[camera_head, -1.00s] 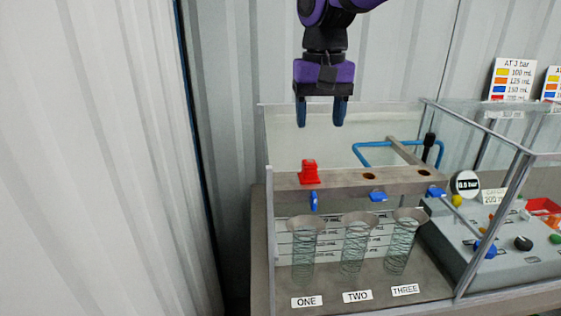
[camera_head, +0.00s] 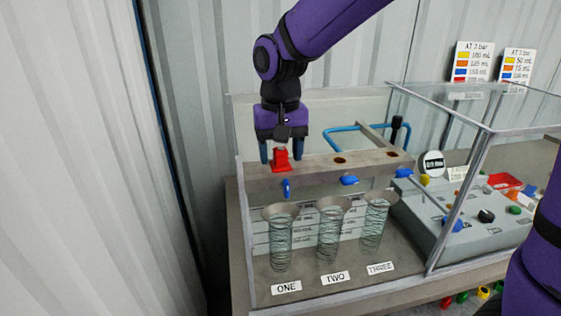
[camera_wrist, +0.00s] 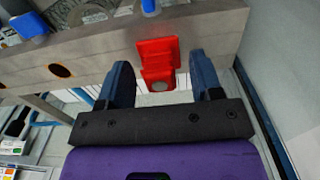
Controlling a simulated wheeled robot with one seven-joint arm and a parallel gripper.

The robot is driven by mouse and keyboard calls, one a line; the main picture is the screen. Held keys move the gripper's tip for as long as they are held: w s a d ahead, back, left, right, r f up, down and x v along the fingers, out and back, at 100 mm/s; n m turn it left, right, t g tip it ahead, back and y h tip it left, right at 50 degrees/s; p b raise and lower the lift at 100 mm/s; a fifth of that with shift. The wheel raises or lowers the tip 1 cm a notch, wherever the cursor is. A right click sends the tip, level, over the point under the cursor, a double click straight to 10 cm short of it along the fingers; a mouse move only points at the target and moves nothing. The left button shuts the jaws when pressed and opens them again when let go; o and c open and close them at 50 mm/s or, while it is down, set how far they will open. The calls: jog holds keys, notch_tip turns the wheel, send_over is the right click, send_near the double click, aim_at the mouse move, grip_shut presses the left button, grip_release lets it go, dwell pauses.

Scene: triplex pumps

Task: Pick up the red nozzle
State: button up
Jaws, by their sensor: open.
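The red nozzle (camera_head: 280,162) sits on the left end of the grey metal bar (camera_head: 315,167), above the beaker labelled ONE. My gripper (camera_head: 281,153) points down over the nozzle, with one blue finger on each side of it. In the wrist view the red nozzle (camera_wrist: 158,62) stands between the two open fingers (camera_wrist: 165,82), with a gap visible on either side. The nozzle is upright on the bar and is not gripped.
The bar has two empty holes, one (camera_head: 340,160) to the right of the nozzle, and blue valve handles (camera_head: 349,180) on its front. Clear panels (camera_head: 470,170) and a blue pipe (camera_head: 342,129) surround it. Three beakers (camera_head: 279,240) stand below.

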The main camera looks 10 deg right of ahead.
jog(key=shift+f, duration=0.25)
jog(key=c, duration=1)
